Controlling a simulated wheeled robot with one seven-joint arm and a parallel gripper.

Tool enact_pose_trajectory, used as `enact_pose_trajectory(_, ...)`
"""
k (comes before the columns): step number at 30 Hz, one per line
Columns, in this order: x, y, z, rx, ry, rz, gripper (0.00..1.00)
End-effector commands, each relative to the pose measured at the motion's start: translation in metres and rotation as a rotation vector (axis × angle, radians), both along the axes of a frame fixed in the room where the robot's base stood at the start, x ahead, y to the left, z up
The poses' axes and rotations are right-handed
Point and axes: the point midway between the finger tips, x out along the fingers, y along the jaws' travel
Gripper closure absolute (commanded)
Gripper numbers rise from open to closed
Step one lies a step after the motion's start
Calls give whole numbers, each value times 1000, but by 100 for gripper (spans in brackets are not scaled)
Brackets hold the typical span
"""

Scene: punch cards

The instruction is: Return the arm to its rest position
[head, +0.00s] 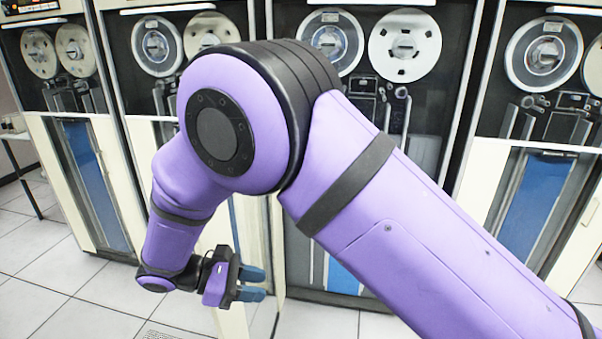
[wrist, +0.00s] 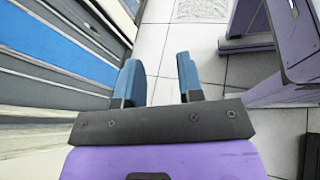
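My purple arm (head: 370,190) fills the middle of the head view, bent at a large joint with the forearm hanging down to the left. My gripper (head: 262,283) is at its lower end, in front of the tape cabinets and above the tiled floor. In the wrist view my gripper (wrist: 160,85) has its two blue fingers apart with floor tiles showing between them. It is open and empty.
A row of tape drive cabinets (head: 68,160) with reels and blue panels stands behind my arm. A cabinet front (wrist: 55,60) runs close along the left of the wrist view. The tiled floor (head: 40,250) is clear at lower left. A table edge (head: 18,136) shows at far left.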

Motion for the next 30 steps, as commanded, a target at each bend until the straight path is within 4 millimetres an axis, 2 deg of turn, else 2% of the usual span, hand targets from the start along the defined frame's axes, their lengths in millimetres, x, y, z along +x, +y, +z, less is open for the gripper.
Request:
enact_pose_trajectory(1,8,-13,18,44,-8,-40,66)
enact_pose_trajectory(6,26,-54,63,180,-43,-160,66)
enact_pose_trajectory(14,39,-124,128,394,-124,-348,66)
enact_pose_trajectory(23,30,-207,190,632,-258,-558,66)
enact_pose_trajectory(30,6,-267,229,813,-396,-714,66)
